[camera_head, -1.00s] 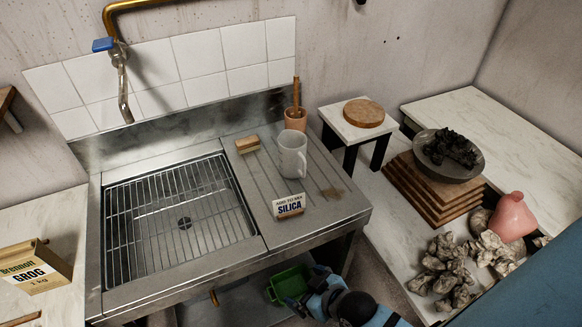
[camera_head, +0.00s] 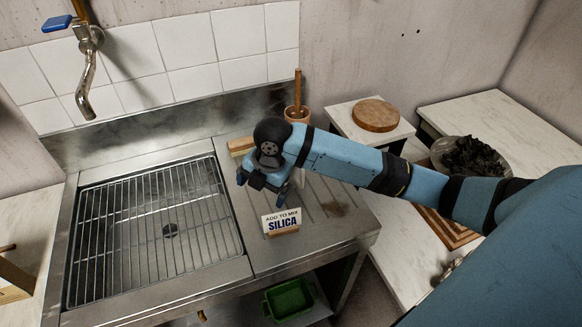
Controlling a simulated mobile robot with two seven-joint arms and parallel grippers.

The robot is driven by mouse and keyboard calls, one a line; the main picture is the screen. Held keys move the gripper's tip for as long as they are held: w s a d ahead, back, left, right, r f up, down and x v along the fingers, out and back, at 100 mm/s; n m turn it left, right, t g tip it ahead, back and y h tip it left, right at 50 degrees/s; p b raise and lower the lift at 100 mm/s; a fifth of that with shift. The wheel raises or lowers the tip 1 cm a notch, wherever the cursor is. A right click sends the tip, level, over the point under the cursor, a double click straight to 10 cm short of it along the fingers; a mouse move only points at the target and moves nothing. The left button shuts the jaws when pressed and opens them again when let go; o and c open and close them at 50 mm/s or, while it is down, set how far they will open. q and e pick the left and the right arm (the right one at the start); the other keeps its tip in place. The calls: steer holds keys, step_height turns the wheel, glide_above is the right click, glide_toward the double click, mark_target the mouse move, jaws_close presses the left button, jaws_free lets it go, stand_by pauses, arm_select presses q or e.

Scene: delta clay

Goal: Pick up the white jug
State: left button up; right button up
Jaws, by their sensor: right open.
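The white jug is hidden now behind my right gripper and forearm, on the ribbed steel drainboard (camera_head: 322,212) right of the sink. I cannot tell whether the gripper touches it. My right gripper (camera_head: 262,189) is open and points down over the drainboard, just behind the SILICA sign (camera_head: 282,221). Its arm comes in from the right across the view. My left gripper is not in view.
The sink (camera_head: 150,230) with its wire rack lies to the left. A wooden block (camera_head: 240,146) and a terracotta pot (camera_head: 297,114) with a wooden stick stand behind the gripper. A round wooden board (camera_head: 376,115) sits on a small stand. A green tub (camera_head: 288,300) is below.

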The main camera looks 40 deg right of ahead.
steer(key=w+d+r+n+g+h, duration=0.2)
steer(key=w+d+r+n, duration=0.5)
steer(key=d+r, duration=0.5)
step_height(320, 180, down, 14)
steer(key=w+d+m, duration=0.1)
steer(key=shift+d, duration=0.2)
steer(key=c, duration=0.9)
steer(key=shift+o, duration=0.2)
step_height(320, 180, up, 20)
steer(key=s+a+f+m+p, duration=0.2)
steer(key=s+a+m+p, duration=0.2)
steer(key=m, duration=1)
steer(key=s+a+f+m+p, duration=0.3)
steer(key=s+a+m, duration=0.4)
steer(key=m, duration=0.8)
steer(key=shift+a+f+p, duration=0.15)
steer(key=shift+a+p, duration=0.65)
steer(key=shift+p, duration=0.1)
